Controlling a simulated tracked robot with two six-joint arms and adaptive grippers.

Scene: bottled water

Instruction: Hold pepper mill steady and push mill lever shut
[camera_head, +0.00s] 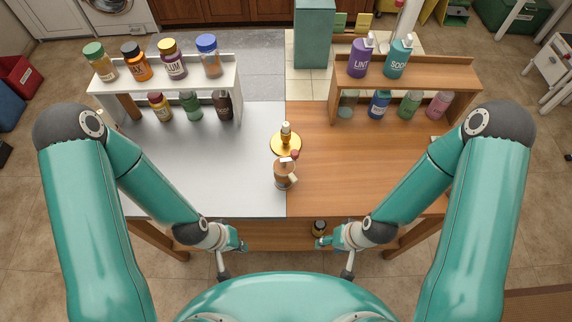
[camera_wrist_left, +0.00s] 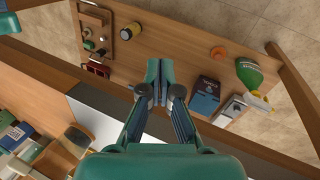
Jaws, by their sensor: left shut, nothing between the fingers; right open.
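The pepper mill (camera_head: 283,176) stands upright near the front edge of the table, on the seam between its grey and wooden halves. It has a brown body, a pale side handle and a metal top lever with a red knob (camera_head: 295,154). The lever appears raised, but its exact angle is hard to tell. My left gripper (camera_head: 243,246) is shut and empty, in front of the table edge and left of the mill. Its fingers also show together in the left wrist view (camera_wrist_left: 160,72). My right gripper (camera_head: 320,244) is open, in front of the edge and right of the mill.
A gold round stand with a bottle (camera_head: 286,132) is just behind the mill. Racks of bottles stand at the back left (camera_head: 230,78) and back right (camera_head: 450,73). A lower shelf holds a dark jar (camera_head: 319,227). Both front table halves are mostly clear.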

